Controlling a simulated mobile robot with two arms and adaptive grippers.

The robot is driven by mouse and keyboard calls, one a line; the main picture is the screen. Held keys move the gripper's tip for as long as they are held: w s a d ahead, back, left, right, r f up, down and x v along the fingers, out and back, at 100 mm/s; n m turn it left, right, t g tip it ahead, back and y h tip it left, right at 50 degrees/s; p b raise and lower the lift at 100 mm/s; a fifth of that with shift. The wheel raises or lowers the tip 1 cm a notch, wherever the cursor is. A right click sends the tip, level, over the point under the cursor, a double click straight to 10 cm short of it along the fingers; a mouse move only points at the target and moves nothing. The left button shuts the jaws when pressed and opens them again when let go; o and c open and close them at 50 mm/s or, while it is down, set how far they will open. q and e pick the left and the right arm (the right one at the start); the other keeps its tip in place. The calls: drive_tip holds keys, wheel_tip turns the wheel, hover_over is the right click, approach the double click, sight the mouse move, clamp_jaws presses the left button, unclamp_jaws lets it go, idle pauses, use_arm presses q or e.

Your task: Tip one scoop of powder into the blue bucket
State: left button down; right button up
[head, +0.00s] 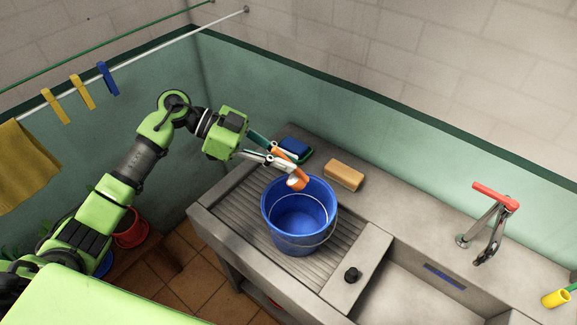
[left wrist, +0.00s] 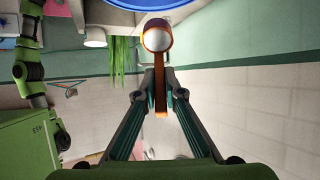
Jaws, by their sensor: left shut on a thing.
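The blue bucket (head: 300,222) stands upright on the ribbed drainboard, its wire handle hanging down at the front. Its blue rim also shows at the top of the left wrist view (left wrist: 140,4). My left gripper (head: 286,160) is shut on the orange handle of a scoop (head: 297,180). The scoop's bowl is above the bucket's back rim. In the left wrist view the scoop (left wrist: 158,38) sticks out between the fingertips (left wrist: 158,84), with a round white area in its bowl. I cannot tell the scoop's exact tilt. My right gripper is not in view.
A tan block (head: 344,175) and a blue brush-like thing (head: 294,148) lie behind the bucket. The sink basin (head: 430,285) with a red-handled tap (head: 493,208) is to the right. A line with pegs and a yellow cloth (head: 28,165) hangs at the left.

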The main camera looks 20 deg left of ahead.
use_arm(q)
drive_tip(key=a+f+h+b, duration=0.4)
drive_tip(key=h+b, duration=0.4)
drive_tip(key=b, duration=0.7)
drive_tip(key=shift+s+a+f+t, duration=0.15)
drive_tip(key=shift+s+f+t, duration=0.1)
drive_tip(key=shift+t, duration=0.15)
drive_tip(key=shift+r, duration=0.1)
